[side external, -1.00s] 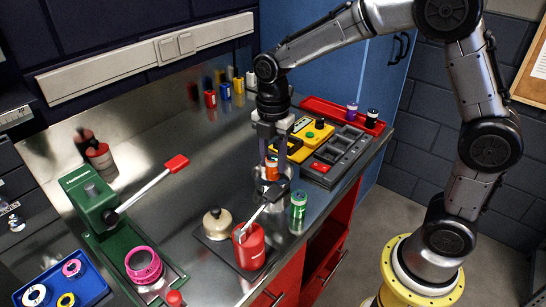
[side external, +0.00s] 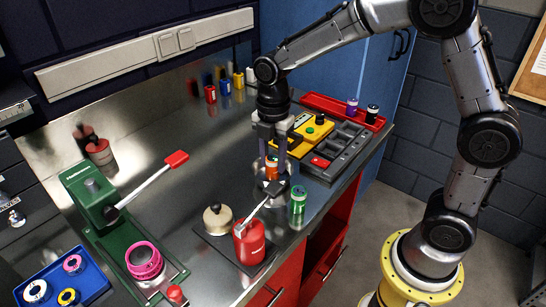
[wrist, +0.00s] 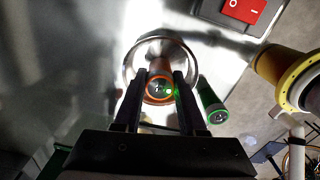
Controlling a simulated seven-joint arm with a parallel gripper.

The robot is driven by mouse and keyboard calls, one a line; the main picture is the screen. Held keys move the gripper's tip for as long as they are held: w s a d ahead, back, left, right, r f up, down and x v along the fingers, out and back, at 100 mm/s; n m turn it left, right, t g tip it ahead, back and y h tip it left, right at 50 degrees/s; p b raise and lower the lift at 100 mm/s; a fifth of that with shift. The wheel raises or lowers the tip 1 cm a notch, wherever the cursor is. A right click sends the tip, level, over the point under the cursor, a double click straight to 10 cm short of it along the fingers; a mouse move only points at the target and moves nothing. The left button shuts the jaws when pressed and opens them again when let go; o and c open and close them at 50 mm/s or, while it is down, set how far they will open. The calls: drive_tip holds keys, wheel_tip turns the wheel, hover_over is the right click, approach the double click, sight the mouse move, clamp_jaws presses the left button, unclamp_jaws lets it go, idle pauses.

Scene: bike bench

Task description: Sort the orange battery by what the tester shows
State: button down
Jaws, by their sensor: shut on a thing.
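My gripper (side external: 272,165) is shut on the orange battery (side external: 272,168) and holds it upright over the steel bench. In the wrist view the battery's orange-ringed end (wrist: 159,89) shows between the two fingers (wrist: 158,92). A round steel rim (wrist: 128,66) surrounds the battery in that view; I cannot tell whether the battery touches it. A yellow device with a green button (side external: 309,129), possibly the tester, is behind my gripper; no reading is legible. A grey tray with several compartments (side external: 349,150) and a red switch (side external: 320,161) lies to its right.
A green battery (side external: 298,200) stands close to the right of my gripper. A red tray (side external: 327,109) at the back holds purple and black batteries. A green press (side external: 93,205) stands left.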

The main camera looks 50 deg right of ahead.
sight(273, 156)
drive_tip(key=shift+c, duration=2)
unclamp_jaws()
drive_tip(key=s+d+r+t, duration=0.1)
drive_tip(key=s+r, duration=0.2)
drive_tip(key=r, duration=1.5)
drive_tip(key=s+d+r+m+t, duration=0.15)
drive_tip(key=s+m, duration=0.35)
drive_tip(key=s, duration=0.5)
drive_tip(key=s+d+f+m+t, duration=0.1)
drive_tip(key=s+f+m+t, duration=0.2)
drive_tip(key=s+f+m, duration=0.5)
drive_tip(key=f+m, duration=0.1)
drive_tip(key=m, duration=0.6)
drive_tip(key=shift+d, duration=0.15)
